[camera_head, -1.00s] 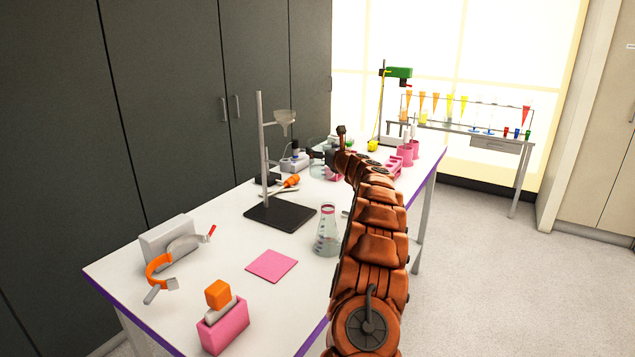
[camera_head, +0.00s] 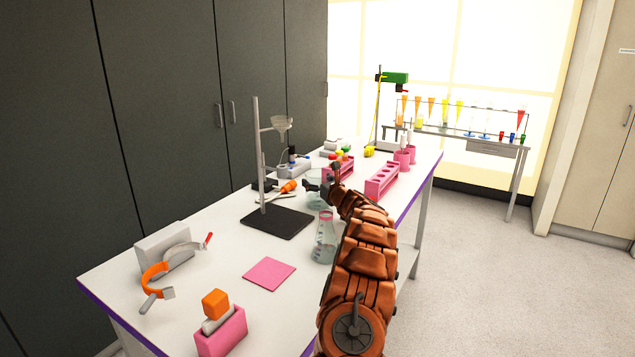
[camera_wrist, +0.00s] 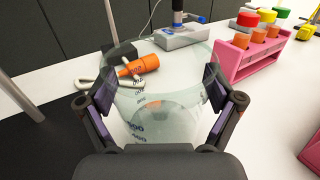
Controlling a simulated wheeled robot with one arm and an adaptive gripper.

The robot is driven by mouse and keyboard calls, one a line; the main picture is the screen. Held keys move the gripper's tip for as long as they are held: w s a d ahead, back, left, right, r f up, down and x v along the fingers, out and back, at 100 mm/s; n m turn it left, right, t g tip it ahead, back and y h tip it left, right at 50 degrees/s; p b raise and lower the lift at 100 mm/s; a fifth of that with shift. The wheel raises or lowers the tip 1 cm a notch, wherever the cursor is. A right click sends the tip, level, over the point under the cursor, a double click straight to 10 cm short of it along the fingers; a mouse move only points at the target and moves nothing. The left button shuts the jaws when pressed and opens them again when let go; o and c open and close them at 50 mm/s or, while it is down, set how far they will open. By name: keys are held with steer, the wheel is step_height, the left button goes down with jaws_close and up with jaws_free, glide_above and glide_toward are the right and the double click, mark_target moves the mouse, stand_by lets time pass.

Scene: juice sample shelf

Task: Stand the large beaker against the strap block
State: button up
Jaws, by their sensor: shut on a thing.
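The large beaker (camera_head: 314,190) is clear glass with dark blue markings. In the wrist view the beaker (camera_wrist: 160,112) fills the space between the two fingers, which press on its sides; it looks upright. My gripper (camera_head: 331,178) is shut on it, over the table right of the stand. Whether the base touches the table is unclear. The strap block, which I take to be the grey block (camera_head: 160,249), stands at the table's left end. An orange strap-like piece (camera_head: 152,277) and a red-tipped tool lie against its front.
A pink mat (camera_head: 269,273) and pink holder (camera_head: 222,332) are nearer. An orange-capped item (camera_wrist: 139,66) and pink rack (camera_wrist: 249,58) are beyond the beaker.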

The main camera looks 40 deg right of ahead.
steer(key=shift+f, duration=0.1)
steer(key=o, duration=1.1)
